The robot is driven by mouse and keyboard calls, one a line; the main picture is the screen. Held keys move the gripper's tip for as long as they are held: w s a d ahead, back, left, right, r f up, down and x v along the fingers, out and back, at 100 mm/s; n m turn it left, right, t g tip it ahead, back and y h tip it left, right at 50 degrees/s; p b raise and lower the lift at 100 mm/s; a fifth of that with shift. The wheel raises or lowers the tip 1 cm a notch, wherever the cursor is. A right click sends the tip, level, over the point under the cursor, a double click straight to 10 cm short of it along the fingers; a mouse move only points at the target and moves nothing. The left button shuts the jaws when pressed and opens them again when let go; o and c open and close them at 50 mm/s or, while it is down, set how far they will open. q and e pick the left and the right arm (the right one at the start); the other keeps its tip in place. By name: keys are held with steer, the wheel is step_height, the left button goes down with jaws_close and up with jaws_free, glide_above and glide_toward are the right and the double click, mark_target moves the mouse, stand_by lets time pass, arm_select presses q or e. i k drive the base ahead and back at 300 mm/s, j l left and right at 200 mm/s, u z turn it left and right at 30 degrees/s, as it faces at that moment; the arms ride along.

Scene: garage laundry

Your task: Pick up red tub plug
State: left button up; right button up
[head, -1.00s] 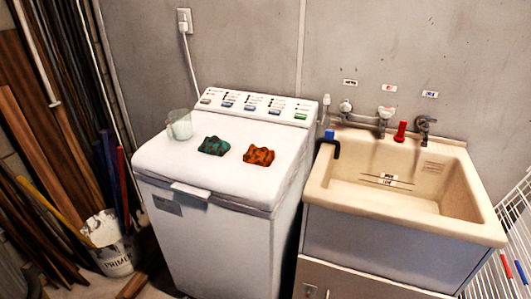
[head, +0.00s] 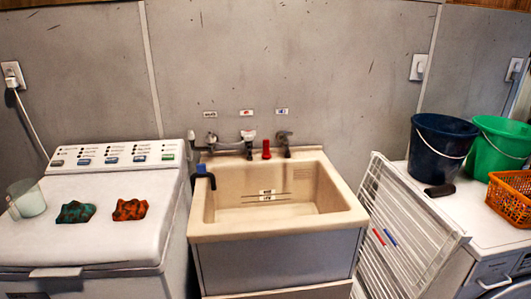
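A small upright red piece, which looks like the red tub plug (head: 266,149), stands on the back ledge of the beige laundry sink (head: 203,231), just left of the right tap. Its lower end is too small to make out clearly. The sink basin looks empty. Neither of my grippers is in view.
A white washing machine (head: 95,190) at left carries a teal cloth (head: 75,212), an orange cloth (head: 130,209) and a clear cup (head: 27,199). A blue-and-black hooked piece (head: 203,174) sits at the sink's left rim. A white rack (head: 405,225) and buckets (head: 440,148) stand right.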

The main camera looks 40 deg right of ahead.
mark_target(266, 155)
steer(key=i+l+u, duration=0.1)
steer(key=l, duration=0.2)
steer(key=i+l+u, duration=0.1)
steer(key=l, duration=0.25)
steer(key=i+l+u, duration=0.1)
steer(key=l, duration=0.25)
steer(key=i+l+u, duration=0.1)
steer(key=i+l, duration=0.15)
steer(key=l, duration=0.1)
